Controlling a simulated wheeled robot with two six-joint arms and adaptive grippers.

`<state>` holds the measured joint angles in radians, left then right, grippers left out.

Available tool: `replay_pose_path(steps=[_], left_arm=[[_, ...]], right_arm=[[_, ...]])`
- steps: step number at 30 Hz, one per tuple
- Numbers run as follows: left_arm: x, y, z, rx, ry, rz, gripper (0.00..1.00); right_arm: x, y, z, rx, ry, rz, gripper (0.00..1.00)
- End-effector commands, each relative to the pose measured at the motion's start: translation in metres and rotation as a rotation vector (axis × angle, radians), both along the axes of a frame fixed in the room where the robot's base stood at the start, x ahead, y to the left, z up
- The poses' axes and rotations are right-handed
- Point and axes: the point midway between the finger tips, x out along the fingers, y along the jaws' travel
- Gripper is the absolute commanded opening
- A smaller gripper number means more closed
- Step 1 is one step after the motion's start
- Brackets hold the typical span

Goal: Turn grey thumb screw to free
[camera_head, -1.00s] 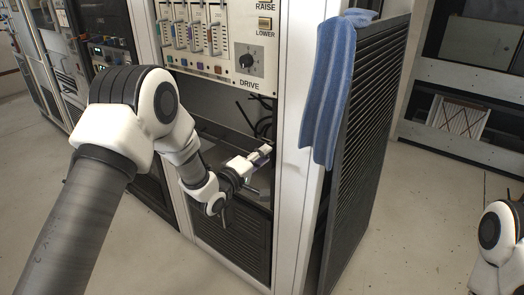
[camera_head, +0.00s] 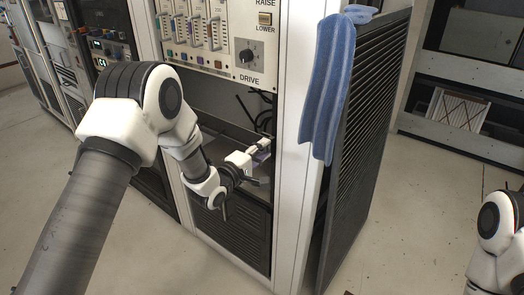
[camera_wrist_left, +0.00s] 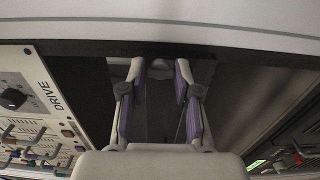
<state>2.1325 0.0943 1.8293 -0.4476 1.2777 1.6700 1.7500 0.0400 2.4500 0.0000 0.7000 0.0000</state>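My left gripper (camera_head: 262,146) reaches into the open bay below the DRIVE panel, close to the inner side of the bay's right-hand post. In the left wrist view my left gripper (camera_wrist_left: 160,72) is open, its two purple-padded fingers apart with a dark gap between them. A small pale grey piece (camera_wrist_left: 134,69) shows by the tip of the left-hand finger; I cannot tell whether it is the grey thumb screw or whether the finger touches it. No thumb screw can be made out in the head view. My right gripper is out of view; only part of my right arm shows at lower right.
The control panel (camera_head: 218,40) with sliders and a knob is above the bay. Black cables (camera_head: 262,110) hang inside it. A blue cloth (camera_head: 325,90) drapes over the dark louvred side panel (camera_head: 365,140) on the right. The floor (camera_head: 430,220) to the right is clear.

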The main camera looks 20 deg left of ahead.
Motion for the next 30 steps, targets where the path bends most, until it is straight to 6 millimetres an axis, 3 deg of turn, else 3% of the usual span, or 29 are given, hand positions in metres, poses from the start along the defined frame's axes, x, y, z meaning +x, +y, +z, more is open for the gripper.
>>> replay_pose_path(steps=[13, 24, 30], left_arm=[[-0.008, 0.004, 0.000, 0.001, 0.002, 0.001, 0.54], [-0.090, 0.033, 0.000, -0.004, 0.003, 0.002, 0.54], [-0.112, 0.041, 0.000, -0.001, 0.000, 0.001, 0.54]], right_arm=[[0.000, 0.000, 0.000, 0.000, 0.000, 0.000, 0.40], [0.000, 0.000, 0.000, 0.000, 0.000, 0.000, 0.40], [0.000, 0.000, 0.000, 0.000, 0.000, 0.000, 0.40]])
